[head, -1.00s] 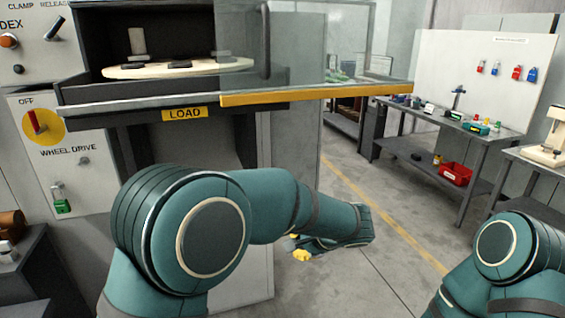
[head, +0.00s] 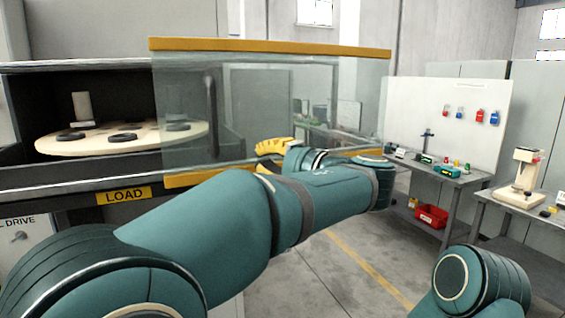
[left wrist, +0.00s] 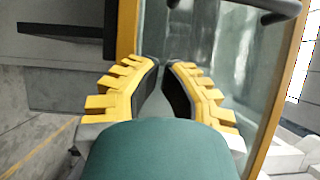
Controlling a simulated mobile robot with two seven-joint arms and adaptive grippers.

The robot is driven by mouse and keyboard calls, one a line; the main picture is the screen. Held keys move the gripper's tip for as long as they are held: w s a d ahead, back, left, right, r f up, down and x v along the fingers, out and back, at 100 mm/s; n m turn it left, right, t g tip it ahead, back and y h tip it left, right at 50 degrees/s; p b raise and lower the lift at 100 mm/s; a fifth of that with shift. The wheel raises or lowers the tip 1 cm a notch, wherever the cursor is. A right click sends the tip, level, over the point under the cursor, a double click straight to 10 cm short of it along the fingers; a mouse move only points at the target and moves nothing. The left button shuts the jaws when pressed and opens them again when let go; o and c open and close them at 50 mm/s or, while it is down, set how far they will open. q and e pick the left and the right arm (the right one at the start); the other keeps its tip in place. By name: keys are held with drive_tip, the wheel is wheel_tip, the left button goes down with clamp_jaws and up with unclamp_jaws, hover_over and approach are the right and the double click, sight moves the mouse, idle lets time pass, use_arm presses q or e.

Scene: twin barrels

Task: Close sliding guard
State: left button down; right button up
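The sliding guard (head: 275,105) is a clear panel with yellow top and bottom rails and a dark vertical handle (head: 211,112) near its left side. It covers only the right part of the machine opening and extends past it; the left part is open. My left gripper (head: 272,147) is in front of the guard's lower right, right of and below the handle, and apart from it. In the left wrist view the fingers (left wrist: 161,68) point toward the glass with a narrow empty gap between them; the handle (left wrist: 285,12) shows at the top right. My right gripper is out of view.
Inside the opening a round pale table (head: 60,146) carries dark rings and a post. A LOAD label (head: 123,196) is below the opening. A workbench (head: 450,178) with a red bin (head: 432,215) stands at right. Floor between is clear.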

sight(239, 152)
use_arm(q)
drive_tip(key=x, duration=0.3)
drive_tip(key=shift+w+a, duration=0.2)
drive_tip(key=shift+a, duration=0.1)
drive_tip(key=shift+s+a, duration=0.95)
drive_tip(key=shift+a, duration=0.25)
drive_tip(key=shift+s+a, duration=0.2)
drive_tip(key=shift+a, duration=0.1)
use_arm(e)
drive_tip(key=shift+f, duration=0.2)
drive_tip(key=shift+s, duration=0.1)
use_arm(q)
drive_tip(key=shift+b, duration=0.3)
